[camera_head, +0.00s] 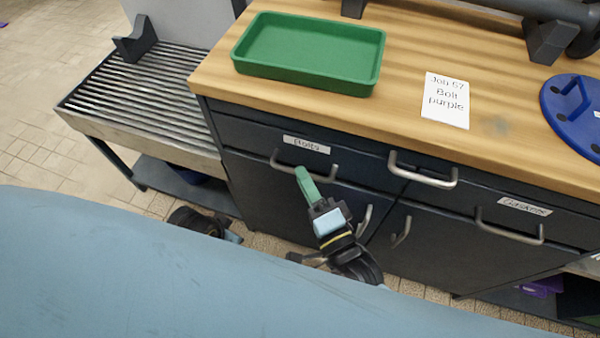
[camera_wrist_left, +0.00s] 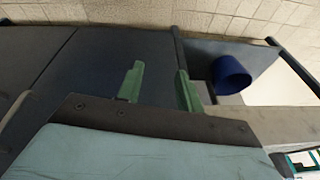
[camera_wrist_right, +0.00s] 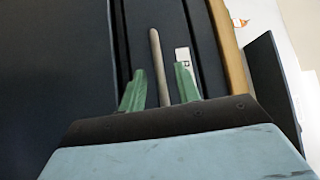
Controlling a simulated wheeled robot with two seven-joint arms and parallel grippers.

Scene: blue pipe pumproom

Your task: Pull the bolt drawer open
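The bolt drawer (camera_head: 250,134), dark with a white "Bolts" label (camera_head: 306,144), is under the wooden worktop and looks shut. Its grey bar handle (camera_head: 284,166) also shows in the right wrist view (camera_wrist_right: 155,50). My right gripper (camera_head: 304,180) is at this handle. In the right wrist view its green fingers (camera_wrist_right: 160,88) are apart, one on each side of the bar, with gaps visible. Depth along the bar is hard to tell. My left gripper (camera_wrist_left: 157,82) is open and empty in the left wrist view, low by the cabinet's left side.
A green tray (camera_head: 308,52), a job card (camera_head: 446,100) and a blue disc (camera_head: 575,110) lie on the worktop (camera_head: 400,60). Other handles, including the middle one (camera_head: 423,176) and the gaskets one (camera_head: 508,232), stick out nearby. A slatted bench (camera_head: 140,95) stands left.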

